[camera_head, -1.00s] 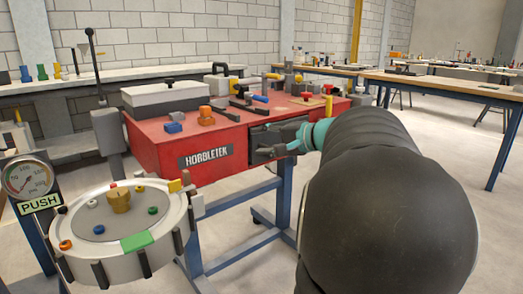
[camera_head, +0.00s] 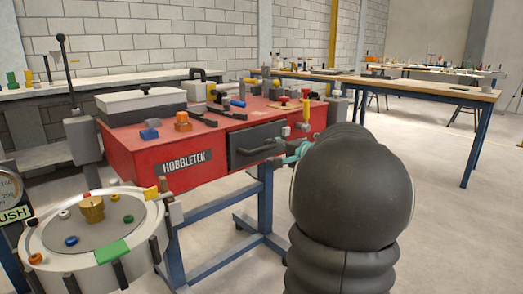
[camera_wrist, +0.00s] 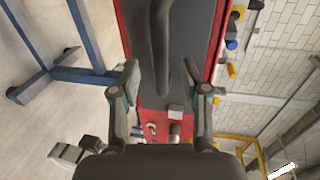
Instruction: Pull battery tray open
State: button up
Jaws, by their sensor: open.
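The battery tray (camera_head: 262,136) is a dark grey drawer front set in the right part of the front of the red HOBBLETEK box (camera_head: 135,152). It looks flush with the box. Its dark bar handle (camera_head: 256,150) runs across it. My gripper (camera_head: 288,157) is at the right end of the tray, partly hidden by my arm. In the wrist view the gripper (camera_wrist: 168,82) is open, fingers spread to either side of the handle (camera_wrist: 159,45). The handle's near end lies between them in the picture; contact is not visible. The grey tray face (camera_wrist: 190,50) lies behind.
A round pale drum (camera_head: 90,240) with coloured knobs stands front left, beside a gauge post with a PUSH label. Blue stand legs (camera_head: 265,205) hold the box. A wooden-topped table (camera_head: 400,85) is at back right. The floor at right is clear.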

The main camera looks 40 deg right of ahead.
aim_at(264, 150)
jog(key=shift+x, duration=2.6)
grip_shut()
